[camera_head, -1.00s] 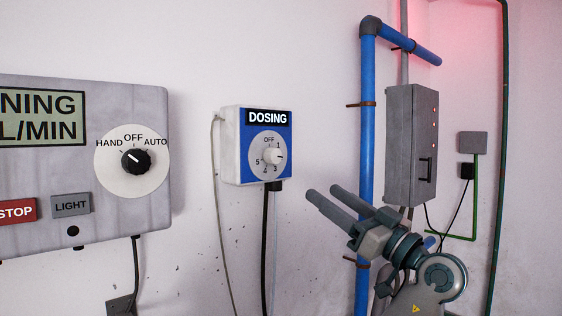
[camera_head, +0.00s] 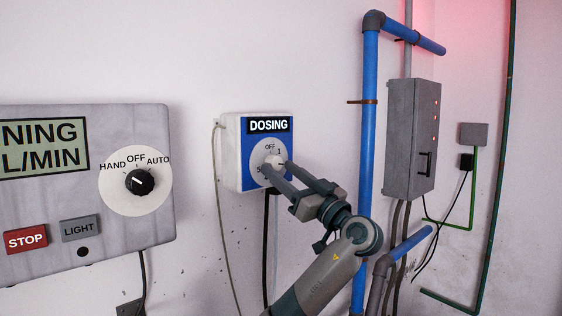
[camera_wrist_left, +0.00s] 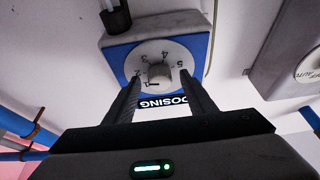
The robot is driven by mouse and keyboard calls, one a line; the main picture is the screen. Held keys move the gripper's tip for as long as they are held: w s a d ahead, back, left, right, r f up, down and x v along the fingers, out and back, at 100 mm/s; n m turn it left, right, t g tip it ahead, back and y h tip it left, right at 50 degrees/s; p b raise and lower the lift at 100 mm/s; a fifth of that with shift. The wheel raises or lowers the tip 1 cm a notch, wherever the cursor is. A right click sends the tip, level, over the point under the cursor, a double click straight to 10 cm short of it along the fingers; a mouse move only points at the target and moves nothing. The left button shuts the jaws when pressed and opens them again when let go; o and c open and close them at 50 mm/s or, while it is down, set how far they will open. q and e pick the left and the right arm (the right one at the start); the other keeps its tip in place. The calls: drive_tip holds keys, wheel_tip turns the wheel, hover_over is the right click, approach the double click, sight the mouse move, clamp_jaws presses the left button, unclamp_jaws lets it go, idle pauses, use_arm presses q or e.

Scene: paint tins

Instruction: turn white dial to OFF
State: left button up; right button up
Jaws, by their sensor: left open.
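The white dial (camera_head: 275,160) is on the blue and white DOSING box (camera_head: 232,152) on the wall. OFF is printed above it, with numbers around it. My left gripper (camera_head: 276,166) is open, its fingertips at the dial's face, one on each side of the knob. In the left wrist view the dial (camera_wrist_left: 159,73) appears upside down between the two open fingers (camera_wrist_left: 161,77); contact is not clear. The fingers cover some numbers in the head view, and I cannot read the pointer's exact direction. My right gripper is not in view.
A grey panel (camera_head: 60,215) with a black HAND/OFF/AUTO knob (camera_head: 140,182) is at the left. A blue pipe (camera_head: 368,130) and a grey cabinet (camera_head: 412,150) are at the right. A black cable (camera_head: 266,240) hangs below the box.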

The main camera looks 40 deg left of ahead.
use_arm(q)
drive_tip(key=shift+a+r, duration=0.2)
drive_tip(key=shift+a, duration=0.25)
drive_tip(key=c, duration=1)
drive_tip(key=shift+c, duration=0.2)
drive_tip(key=shift+f, duration=0.1)
